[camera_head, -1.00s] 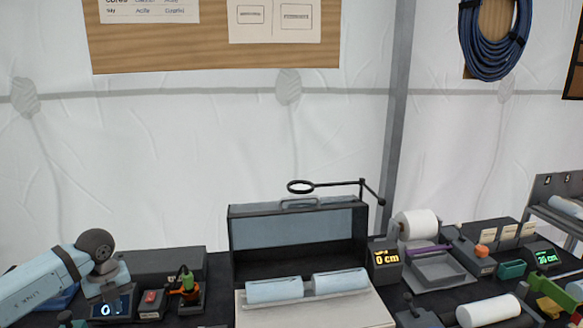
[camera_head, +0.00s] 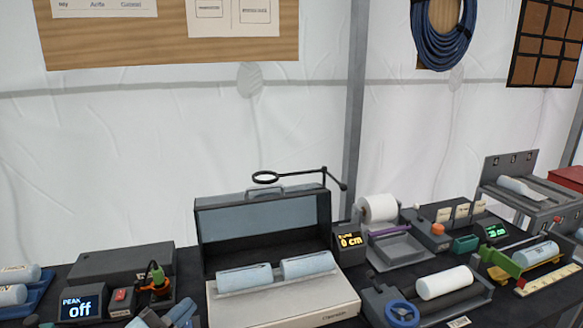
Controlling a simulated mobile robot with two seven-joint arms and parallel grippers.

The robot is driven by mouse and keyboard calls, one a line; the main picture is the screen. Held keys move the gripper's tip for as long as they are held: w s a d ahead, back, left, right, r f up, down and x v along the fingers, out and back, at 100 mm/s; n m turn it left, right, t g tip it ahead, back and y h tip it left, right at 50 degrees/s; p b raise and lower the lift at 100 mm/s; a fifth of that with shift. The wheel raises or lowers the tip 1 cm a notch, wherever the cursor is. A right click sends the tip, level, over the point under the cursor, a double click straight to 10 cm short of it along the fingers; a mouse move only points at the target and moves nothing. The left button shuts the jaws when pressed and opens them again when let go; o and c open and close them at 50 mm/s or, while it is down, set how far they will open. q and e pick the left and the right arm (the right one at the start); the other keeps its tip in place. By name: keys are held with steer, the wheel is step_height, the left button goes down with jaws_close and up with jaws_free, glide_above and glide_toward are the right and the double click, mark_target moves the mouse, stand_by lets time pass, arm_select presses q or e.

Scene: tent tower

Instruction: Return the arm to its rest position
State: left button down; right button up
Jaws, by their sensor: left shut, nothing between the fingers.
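The rest of the left arm is out of view. My right gripper is not in the picture.
An open dark case (camera_head: 262,215) holds two light blue rolls (camera_head: 307,264). To its right are a display reading 0 cm (camera_head: 349,241), a paper roll (camera_head: 378,208), and a fixture with a white cylinder (camera_head: 444,283) and blue handwheel (camera_head: 402,314).

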arm_select(q)
steer(key=s+a+f+n+g+y, duration=0.2)
steer(key=s+f+n+y, duration=0.2)
steer(key=s+n, duration=0.1)
steer(key=s+a+f+n+g+y, duration=0.3)
steer(key=s+f+n+y, duration=0.2)
steer(key=s+a+f+n+g+y, duration=0.2)
steer(key=s+a+f+n+y, duration=0.1)
steer(key=s+f+n+y, duration=0.2)
steer(key=shift+s+n+g, duration=0.4)
steer(key=shift+s+n, duration=0.15)
steer(key=shift+n, duration=0.05)
steer(key=s+d+f+g+h, duration=0.25)
steer(key=s+g, duration=0.35)
steer(key=s, duration=0.5)
steer(key=w+d+f+m+t+h+p, duration=0.1)
steer(key=w+d+f+t+h+p, duration=0.1)
steer(key=w+d+f+t+p, duration=0.4)
steer(key=shift+w+f+t+p, duration=0.15)
steer(key=shift+f+t+p, duration=0.35)
steer(key=shift+t, duration=0.5)
steer(key=shift+r+h, duration=0.15)
steer(key=shift+h, duration=0.1)
